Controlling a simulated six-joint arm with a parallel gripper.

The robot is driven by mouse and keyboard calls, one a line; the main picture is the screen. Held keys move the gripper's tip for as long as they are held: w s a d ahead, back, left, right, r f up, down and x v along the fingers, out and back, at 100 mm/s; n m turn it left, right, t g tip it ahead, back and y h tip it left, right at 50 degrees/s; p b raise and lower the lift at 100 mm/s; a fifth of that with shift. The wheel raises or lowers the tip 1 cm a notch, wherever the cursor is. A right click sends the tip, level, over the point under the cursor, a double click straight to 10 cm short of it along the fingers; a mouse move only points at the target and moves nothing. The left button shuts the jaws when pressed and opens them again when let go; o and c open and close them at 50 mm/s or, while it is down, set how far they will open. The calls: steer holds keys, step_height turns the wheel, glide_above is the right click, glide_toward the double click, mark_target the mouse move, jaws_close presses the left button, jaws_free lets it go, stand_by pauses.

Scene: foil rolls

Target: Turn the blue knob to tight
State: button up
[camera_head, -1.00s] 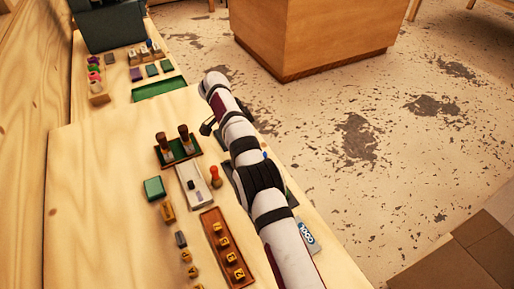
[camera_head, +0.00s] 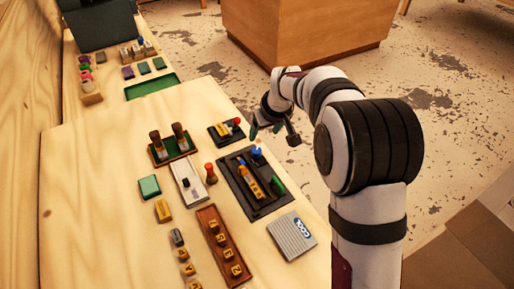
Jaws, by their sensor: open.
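A small blue knob (camera_head: 256,152) sits near the far end of a black tray-like panel (camera_head: 236,187) on the wooden table. A green piece (camera_head: 278,186) lies at the panel's right side, and a yellow labelled piece (camera_head: 250,184) lies inside it. Any tight marking is too small to read. My gripper (camera_head: 274,130) is open and empty, just beyond and to the right of the blue knob, apart from it as far as I can tell.
A black block with a red knob (camera_head: 237,121) lies beyond the panel. A grey plate marked COOL (camera_head: 291,237) lies nearer. To the left are a white switch plate (camera_head: 188,183), a red peg (camera_head: 211,174) and a brown rack (camera_head: 222,247).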

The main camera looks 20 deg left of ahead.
mark_target(257, 150)
steer(key=x, duration=1.3)
steer(key=shift+a+f, duration=0.1)
steer(key=shift+f, duration=0.25)
jaws_close()
